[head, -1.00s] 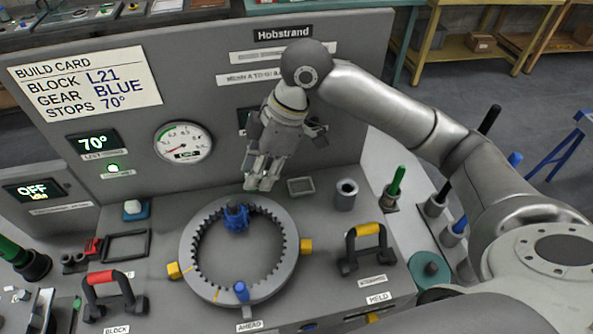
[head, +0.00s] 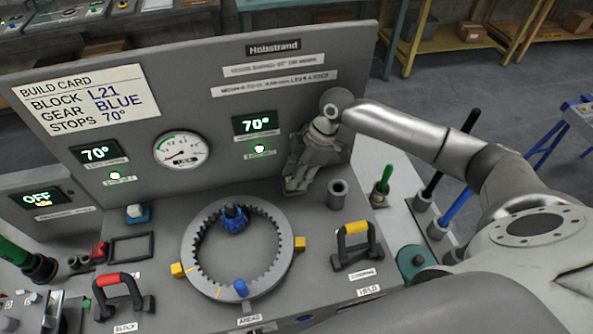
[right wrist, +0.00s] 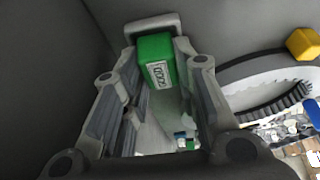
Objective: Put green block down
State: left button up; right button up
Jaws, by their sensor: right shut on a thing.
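The green block (right wrist: 158,62) shows in the right wrist view, with a pale label on its face. It sits between the fingertips of my right gripper (right wrist: 150,75), which is shut on it. A grey rim (right wrist: 152,24) shows right at the block's far end; I cannot tell whether the block rests in it. In the head view my right gripper (head: 297,187) points down close to the bench, left of a grey upright cup (head: 338,194), and hides the block. My left gripper is not in view.
A toothed ring (head: 196,270) with a blue gear (head: 233,218) lies left of the gripper. A yellow-topped handle (head: 356,228) stands to the right. The upright panel (head: 225,80) rises close behind. An empty dark frame (head: 132,248) lies further left.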

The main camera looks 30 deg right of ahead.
jog(key=shift+f, duration=0.2)
jog(key=o, duration=0.6)
jog(key=shift+f, duration=0.1)
jog(key=shift+c, duration=0.2)
jog(key=o, duration=0.4)
